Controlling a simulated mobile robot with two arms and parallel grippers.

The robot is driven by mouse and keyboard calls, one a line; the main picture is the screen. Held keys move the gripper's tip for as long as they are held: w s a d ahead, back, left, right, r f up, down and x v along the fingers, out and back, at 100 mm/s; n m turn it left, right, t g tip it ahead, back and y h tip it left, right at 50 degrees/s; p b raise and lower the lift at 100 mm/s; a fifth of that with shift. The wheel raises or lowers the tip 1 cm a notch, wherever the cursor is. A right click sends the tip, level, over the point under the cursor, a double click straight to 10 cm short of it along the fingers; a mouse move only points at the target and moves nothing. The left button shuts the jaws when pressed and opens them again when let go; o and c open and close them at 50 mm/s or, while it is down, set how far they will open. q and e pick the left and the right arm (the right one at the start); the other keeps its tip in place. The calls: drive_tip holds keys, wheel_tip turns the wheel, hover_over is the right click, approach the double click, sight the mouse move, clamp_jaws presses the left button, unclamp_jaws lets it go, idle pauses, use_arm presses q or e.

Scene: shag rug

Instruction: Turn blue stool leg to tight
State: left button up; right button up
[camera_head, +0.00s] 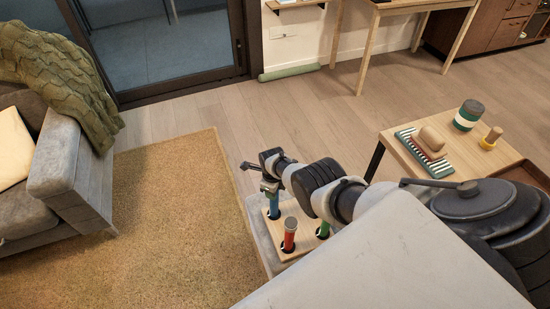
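The blue stool leg (273,206) stands upright at the back of a light wooden board (288,254), which looks like an upturned stool seat. A red leg (290,234) stands at the front of the board. A green leg (323,231) stands at its right, partly covered by my arm. My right gripper (268,183) is at the top of the blue leg, and its wrist hides part of the leg's upper end. The fingers are small and dark here, so I cannot tell if they are closed on the leg. My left gripper is out of view.
A low table (460,165) at right holds a striped rack (422,152), a green-and-white jar (468,115) and a wooden peg (491,137). A grey sofa (75,180) stands at left. The rug (170,220) between is clear.

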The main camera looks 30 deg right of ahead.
drive_tip(key=o, duration=0.9)
drive_tip(key=r+p, duration=0.4)
drive_tip(key=r, duration=0.1)
drive_tip(key=r+p, duration=0.4)
drive_tip(key=r, duration=0.1)
drive_tip(key=shift+s+a+r, duration=0.1)
drive_tip(key=shift+s+r, duration=0.05)
drive_tip(key=shift+s, duration=0.05)
drive_tip(key=shift+r+p, duration=0.35)
drive_tip(key=shift+r, duration=0.2)
